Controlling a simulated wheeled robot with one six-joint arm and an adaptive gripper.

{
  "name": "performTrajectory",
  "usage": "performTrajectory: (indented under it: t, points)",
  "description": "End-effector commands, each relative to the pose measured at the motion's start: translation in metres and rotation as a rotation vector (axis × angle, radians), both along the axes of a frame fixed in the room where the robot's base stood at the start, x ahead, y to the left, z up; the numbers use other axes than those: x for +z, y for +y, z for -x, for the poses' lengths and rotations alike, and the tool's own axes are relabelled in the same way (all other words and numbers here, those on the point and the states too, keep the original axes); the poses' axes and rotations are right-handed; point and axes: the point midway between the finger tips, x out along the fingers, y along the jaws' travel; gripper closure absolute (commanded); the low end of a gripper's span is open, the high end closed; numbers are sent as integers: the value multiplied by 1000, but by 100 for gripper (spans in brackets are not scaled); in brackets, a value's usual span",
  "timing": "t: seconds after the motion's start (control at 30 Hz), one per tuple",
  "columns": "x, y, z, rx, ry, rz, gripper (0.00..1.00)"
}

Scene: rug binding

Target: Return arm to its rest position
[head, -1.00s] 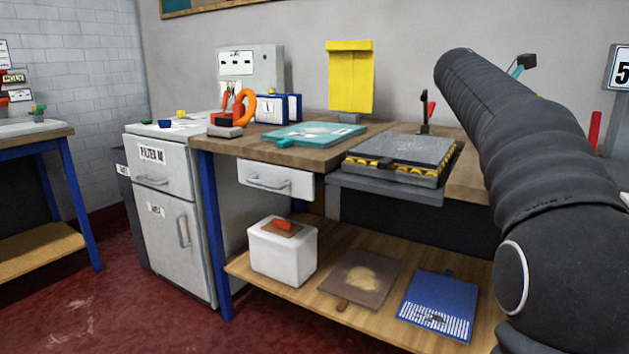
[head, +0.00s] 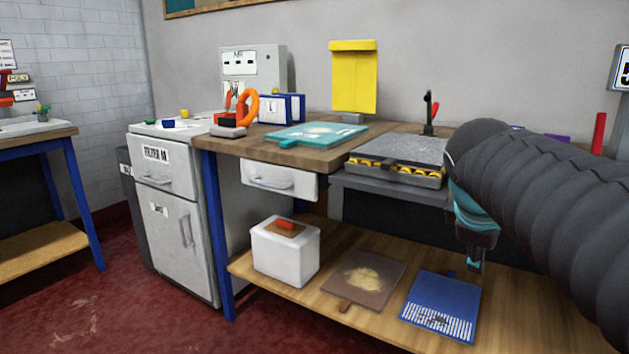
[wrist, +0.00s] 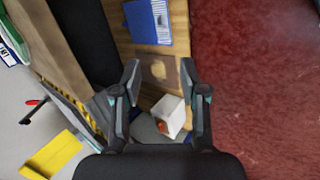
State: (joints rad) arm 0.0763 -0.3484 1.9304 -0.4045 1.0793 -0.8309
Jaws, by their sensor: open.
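Behind the gap lie the brown board (wrist: 158,70) and the white bin (wrist: 170,112). My arm hides the right end of the bench in the head view.
The workbench (head: 335,155) carries a teal board (head: 315,135) and a grey plate unit (head: 395,160). The lower shelf holds a white bin (head: 284,258), a brown board (head: 362,278) and a blue board (head: 440,305). A grey cabinet (head: 170,240) stands left. Red floor (head: 110,310) is clear in front.

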Motion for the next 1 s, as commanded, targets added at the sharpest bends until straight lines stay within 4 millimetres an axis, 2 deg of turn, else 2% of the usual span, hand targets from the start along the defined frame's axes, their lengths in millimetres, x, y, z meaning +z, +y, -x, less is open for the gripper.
performTrajectory:
  t: [0.03, 0.1, 0.3, 0.4, 0.5, 1.0]
  points:
    - [-17, 14, 20, -57, -37, -85, 57]
    - [-40, 33, 43, -152, -82, -212, 57]
    - [-105, 77, 103, -434, -164, -543, 57]
    - [-129, 92, 123, -547, -180, -658, 57]
    - [-144, 100, 135, -623, -186, -729, 57]
    - [-144, 100, 135, -623, -186, -729, 57]
